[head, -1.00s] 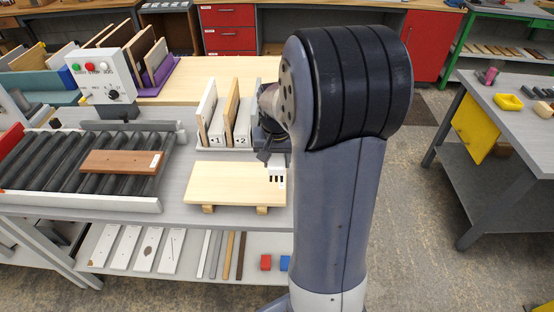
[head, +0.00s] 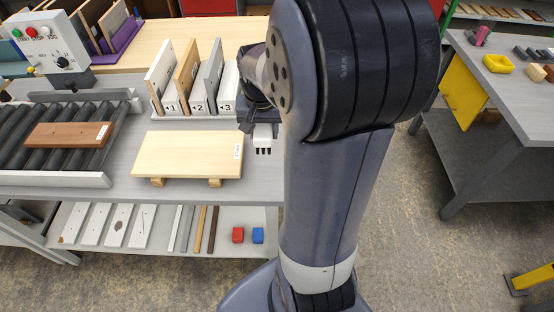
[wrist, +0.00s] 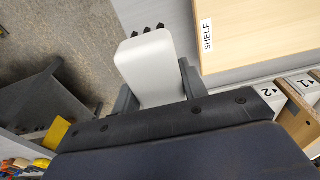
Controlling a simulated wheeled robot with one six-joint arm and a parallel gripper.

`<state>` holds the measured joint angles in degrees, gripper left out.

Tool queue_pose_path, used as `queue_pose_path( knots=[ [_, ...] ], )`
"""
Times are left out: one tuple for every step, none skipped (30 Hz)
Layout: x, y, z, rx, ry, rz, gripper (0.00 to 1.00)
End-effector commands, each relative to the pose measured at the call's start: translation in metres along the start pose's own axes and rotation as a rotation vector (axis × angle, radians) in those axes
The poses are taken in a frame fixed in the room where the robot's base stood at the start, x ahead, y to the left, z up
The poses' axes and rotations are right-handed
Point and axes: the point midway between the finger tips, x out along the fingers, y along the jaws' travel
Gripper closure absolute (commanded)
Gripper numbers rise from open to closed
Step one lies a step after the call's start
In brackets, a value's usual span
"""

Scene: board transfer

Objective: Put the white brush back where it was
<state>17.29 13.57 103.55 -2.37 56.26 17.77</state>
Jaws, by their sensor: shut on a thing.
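My gripper (wrist: 157,88) is shut on the white brush (wrist: 147,62), with one dark finger on each side of its pale body. In the head view the brush (head: 264,137) hangs below my gripper (head: 262,118), its black bristles pointing down. It is just right of the pale wooden board (head: 190,155) and apart from it, near the bench's right end. The board lies on two small blocks and has a label, which reads SHELF in the wrist view (wrist: 207,35). My arm hides part of the bench behind the brush. The brush's height above the bench is unclear.
A rack of upright boards (head: 187,80) with numbered slots stands behind the pale board. A roller conveyor (head: 50,130) with a brown board (head: 68,134) is at the left. Below, a lower shelf (head: 160,245) holds panels, strips, a red block and a blue block. Floor separates another bench (head: 500,75) at right.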

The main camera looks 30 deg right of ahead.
Motion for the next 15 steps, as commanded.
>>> queue_pose_path(
  knots=[
    [0.006,0.001,0.003,0.002,-0.001,0.001,0.81],
    [0.010,0.001,0.004,0.003,-0.002,0.001,0.81],
    [0.017,0.001,0.005,0.003,-0.005,0.002,0.81],
    [0.022,0.001,0.006,0.004,-0.006,0.002,0.81],
    [0.028,0.001,0.007,0.004,-0.006,0.002,0.81],
    [0.036,0.001,0.008,0.004,-0.007,0.002,0.81],
    [0.041,0.001,0.008,0.004,-0.006,0.002,0.81],
    [0.046,0.001,0.009,0.004,-0.006,0.002,0.81],
    [0.052,0.001,0.010,0.003,-0.005,0.002,0.81],
    [0.055,0.001,0.009,0.003,-0.003,0.001,0.81],
    [0.058,0.001,0.010,0.003,-0.003,0.001,0.81],
    [0.061,0.001,0.010,0.003,-0.003,0.001,0.81],
    [0.063,0.001,0.010,0.003,-0.002,0.001,0.81],
    [0.066,0.001,0.011,0.003,-0.003,0.001,0.81],
    [0.071,0.001,0.012,0.003,-0.004,0.002,0.81]
  ],
)
